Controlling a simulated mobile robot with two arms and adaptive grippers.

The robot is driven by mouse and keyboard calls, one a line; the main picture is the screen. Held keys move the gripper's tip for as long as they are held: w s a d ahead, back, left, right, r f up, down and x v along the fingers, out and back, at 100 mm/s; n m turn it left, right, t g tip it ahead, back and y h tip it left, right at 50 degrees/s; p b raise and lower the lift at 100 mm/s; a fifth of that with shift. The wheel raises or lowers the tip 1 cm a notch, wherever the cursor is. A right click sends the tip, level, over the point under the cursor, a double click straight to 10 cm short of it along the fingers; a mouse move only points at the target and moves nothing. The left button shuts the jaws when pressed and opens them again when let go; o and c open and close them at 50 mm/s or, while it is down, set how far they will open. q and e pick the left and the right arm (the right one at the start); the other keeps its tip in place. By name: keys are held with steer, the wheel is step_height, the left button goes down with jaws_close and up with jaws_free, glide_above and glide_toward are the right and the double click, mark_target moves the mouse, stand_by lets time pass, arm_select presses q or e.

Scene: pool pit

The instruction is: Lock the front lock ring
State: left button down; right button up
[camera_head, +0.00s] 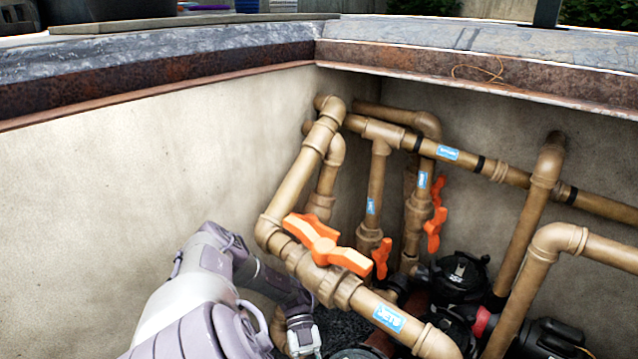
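My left arm reaches in from the bottom left, and the end of my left gripper (303,340) shows at the bottom edge, below the front pipe. Its fingertips are cut off or hidden, so I cannot tell whether it is open or holds anything. A dark rounded rim (360,352) shows partly at the bottom edge, just right of the gripper. I cannot tell for sure whether it is the front lock ring, or whether they touch. A black pump lid with a ring (460,275) sits farther back on the right. My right gripper is not in view.
Tan pipes with an orange valve handle (325,245) cross in front of the pit corner. Smaller orange handles (434,228) hang behind. Black fittings with a red collar (483,322) lie at lower right. The left pit wall (130,190) is bare.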

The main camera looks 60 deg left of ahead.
arm_select(q)
steer(key=shift+a, duration=0.2)
steer(key=c, duration=0.9)
jaws_free()
steer(key=shift+d, duration=0.15)
